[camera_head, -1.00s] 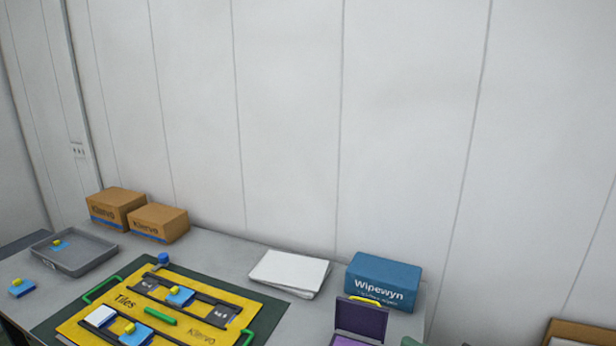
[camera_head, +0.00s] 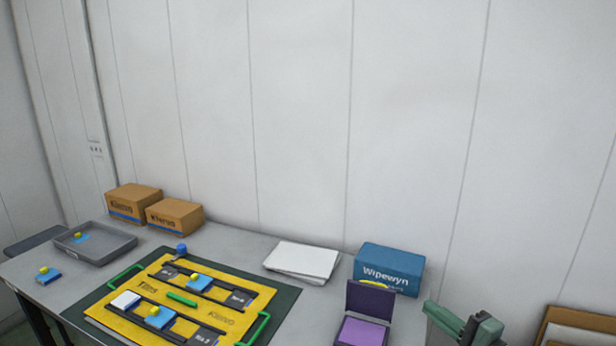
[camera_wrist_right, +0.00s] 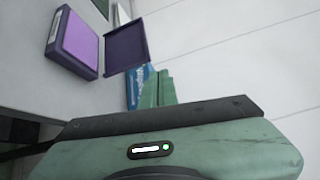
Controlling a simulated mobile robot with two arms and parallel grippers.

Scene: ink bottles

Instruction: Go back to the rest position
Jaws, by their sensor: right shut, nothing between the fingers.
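My right gripper (camera_head: 431,309) is green and shows at the lower right of the head view, beside the open purple ink pad case (camera_head: 369,300). Its fingers are together with nothing between them. In the right wrist view the closed fingers (camera_wrist_right: 158,89) point toward the blue box (camera_wrist_right: 134,87), with the ink pad case (camera_wrist_right: 126,47) to their upper left. I cannot tell the gripper's exact height above the table. My left gripper is not in view.
A yellow tile board (camera_head: 235,298) with blue tiles lies on a dark green mat (camera_head: 284,300). A grey tray (camera_head: 112,251), brown boxes (camera_head: 133,203), white sheets (camera_head: 303,260) and a blue box (camera_head: 389,270) stand toward the wall. A wooden frame (camera_head: 580,318) is at far right.

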